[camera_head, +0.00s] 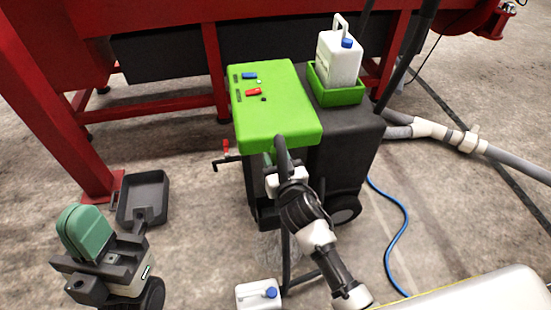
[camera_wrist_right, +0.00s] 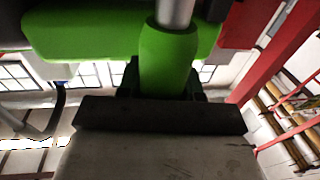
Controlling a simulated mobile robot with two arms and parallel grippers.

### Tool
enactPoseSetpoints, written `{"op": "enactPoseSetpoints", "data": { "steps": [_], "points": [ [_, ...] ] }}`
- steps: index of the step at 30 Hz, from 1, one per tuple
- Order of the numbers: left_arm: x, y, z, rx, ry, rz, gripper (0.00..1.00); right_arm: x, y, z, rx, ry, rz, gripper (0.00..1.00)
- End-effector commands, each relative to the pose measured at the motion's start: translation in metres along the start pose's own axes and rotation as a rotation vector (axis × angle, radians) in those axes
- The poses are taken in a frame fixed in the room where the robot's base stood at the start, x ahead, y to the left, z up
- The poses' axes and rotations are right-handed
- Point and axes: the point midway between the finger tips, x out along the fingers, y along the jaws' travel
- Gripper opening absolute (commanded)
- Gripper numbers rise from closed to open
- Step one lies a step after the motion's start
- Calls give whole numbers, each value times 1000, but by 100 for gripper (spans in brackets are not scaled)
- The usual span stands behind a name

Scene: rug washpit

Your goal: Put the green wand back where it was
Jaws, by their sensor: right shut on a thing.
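The green wand (camera_wrist_right: 168,62) shows in the right wrist view as a green grip with a grey metal tube above it. My right gripper (camera_wrist_right: 165,88) is shut on that grip, its dark fingers on either side. In the head view my right arm reaches to the front of the green-topped machine (camera_head: 278,105). There its wrist and the machine's top hide most of the gripper and wand. My left gripper (camera_head: 110,262) is at lower left, away from the machine, and its jaw opening is not clear. The wand's holder cannot be made out.
A white canister (camera_head: 340,62) stands in a green tray (camera_head: 336,95) on the machine. A dark tray (camera_head: 145,200) lies by my left gripper. Another white canister (camera_head: 258,294) stands below. A blue hose (camera_head: 402,225) and grey pipes (camera_head: 430,128) lie right. A red frame (camera_head: 213,75) stands behind.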

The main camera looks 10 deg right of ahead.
Motion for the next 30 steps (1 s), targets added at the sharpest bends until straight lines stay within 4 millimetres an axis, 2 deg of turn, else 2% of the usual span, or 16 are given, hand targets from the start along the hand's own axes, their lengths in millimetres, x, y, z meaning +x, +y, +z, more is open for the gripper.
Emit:
{"op": "enactPoseSetpoints", "data": {
  "steps": [1,2,6,17,20,30],
  "points": [
    [-2,0,1,0,-2,0,0,0,0,2,1,2,0,12],
    [0,0,1,0,-1,1,0,0,0,2,0,-1,0,40],
    [2,0,1,0,7,4,0,0,0,2,0,-1,0,61],
    [6,0,-1,1,12,4,0,-2,0,-2,1,-1,0,61],
    [8,0,-2,0,6,2,0,-15,0,-1,2,-5,1,61],
    [22,0,-5,0,-5,-2,0,-84,0,-2,2,-5,2,61]
  ]
}}
